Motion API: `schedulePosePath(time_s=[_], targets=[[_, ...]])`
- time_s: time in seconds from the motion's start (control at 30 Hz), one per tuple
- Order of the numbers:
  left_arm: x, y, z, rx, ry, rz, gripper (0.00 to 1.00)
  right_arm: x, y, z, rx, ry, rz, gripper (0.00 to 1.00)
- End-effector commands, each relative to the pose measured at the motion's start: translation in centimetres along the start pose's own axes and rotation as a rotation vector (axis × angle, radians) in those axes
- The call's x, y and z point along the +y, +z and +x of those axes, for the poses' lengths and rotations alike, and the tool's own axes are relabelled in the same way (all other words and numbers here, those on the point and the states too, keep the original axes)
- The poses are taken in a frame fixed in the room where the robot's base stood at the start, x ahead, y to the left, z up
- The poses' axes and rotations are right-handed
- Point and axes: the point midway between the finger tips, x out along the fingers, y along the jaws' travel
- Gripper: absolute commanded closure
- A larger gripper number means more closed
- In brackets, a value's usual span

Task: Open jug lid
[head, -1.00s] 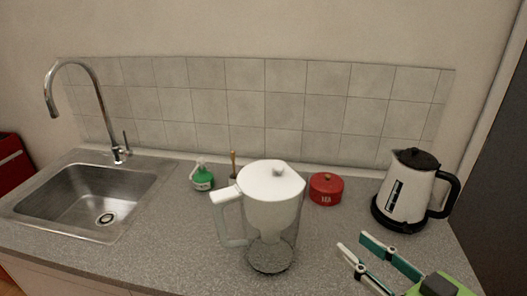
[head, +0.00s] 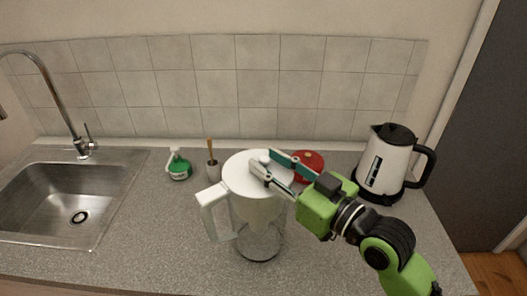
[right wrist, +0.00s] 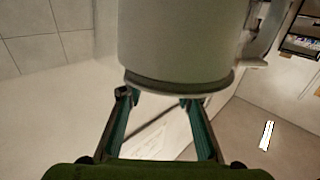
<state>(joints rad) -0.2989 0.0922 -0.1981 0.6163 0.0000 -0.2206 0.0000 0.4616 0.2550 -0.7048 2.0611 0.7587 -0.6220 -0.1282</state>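The jug (head: 262,212) stands upright on the counter, with a clear body, a white lid (head: 240,178) and a white handle (head: 209,207) on its left. The lid looks closed on top. My right gripper (head: 262,160) reaches in from the right over the lid, its two fingers apart around the lid's small knob (head: 265,156); I cannot tell whether they touch it. In the right wrist view my fingers (right wrist: 160,98) are spread, with a large pale rounded body, likely the jug (right wrist: 180,40), just beyond them. My left gripper is not in view.
A red pot (head: 311,162) stands behind my right gripper. A white kettle (head: 385,165) stands further right. A green and white bottle (head: 179,166) and a cup with a brush (head: 212,168) are left of the jug. The sink (head: 70,200) is far left. The front counter is clear.

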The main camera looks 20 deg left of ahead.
Motion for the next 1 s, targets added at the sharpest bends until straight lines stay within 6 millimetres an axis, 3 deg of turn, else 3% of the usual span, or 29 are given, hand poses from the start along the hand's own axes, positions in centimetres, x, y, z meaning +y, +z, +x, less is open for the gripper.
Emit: schedulePosePath(time_s=[0.2, 0.5, 0.63, 1.0], targets=[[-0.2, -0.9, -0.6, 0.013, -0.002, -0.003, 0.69, 0.0, -0.1, 1.9, 0.000, 0.000, 0.000, 0.69], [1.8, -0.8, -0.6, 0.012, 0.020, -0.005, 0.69, 0.0, 0.1, 2.0, 0.000, 0.001, -0.001, 0.69], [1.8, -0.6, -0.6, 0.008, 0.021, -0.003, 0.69, 0.0, 0.1, 2.0, 0.000, 0.001, -0.001, 1.00], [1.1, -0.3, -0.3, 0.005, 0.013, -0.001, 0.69, 0.6, -0.1, 2.3, -0.005, 0.002, -0.031, 1.00]])
